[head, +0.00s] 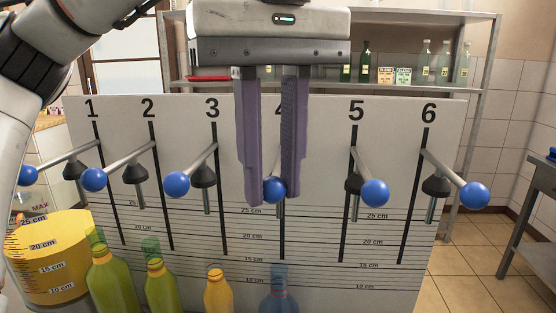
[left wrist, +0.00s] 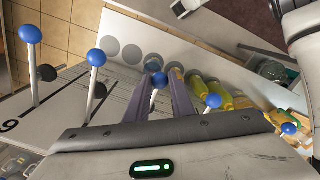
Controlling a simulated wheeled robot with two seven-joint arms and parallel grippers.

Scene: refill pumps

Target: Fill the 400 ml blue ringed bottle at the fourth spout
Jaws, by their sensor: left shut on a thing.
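The blue bottle (head: 278,300) stands upright under the fourth spout, low in the head view; a faint reddish ring shows on it and its lower part is cut off by the frame. Its fill level is unclear. My left gripper (head: 272,198) points down in front of the panel at number 4, its purple fingers shut on the blue ball knob (head: 273,188) of the fourth lever. The knob also shows between the fingers in the left wrist view (left wrist: 160,80). My right gripper is not in view.
Levers with blue knobs stand on both sides, such as the fifth knob (head: 375,193) and third knob (head: 177,184). Two green bottles (head: 161,288) and an orange bottle (head: 217,292) stand to the left, beside a large yellow measuring container (head: 50,285). Shelves with bottles are behind.

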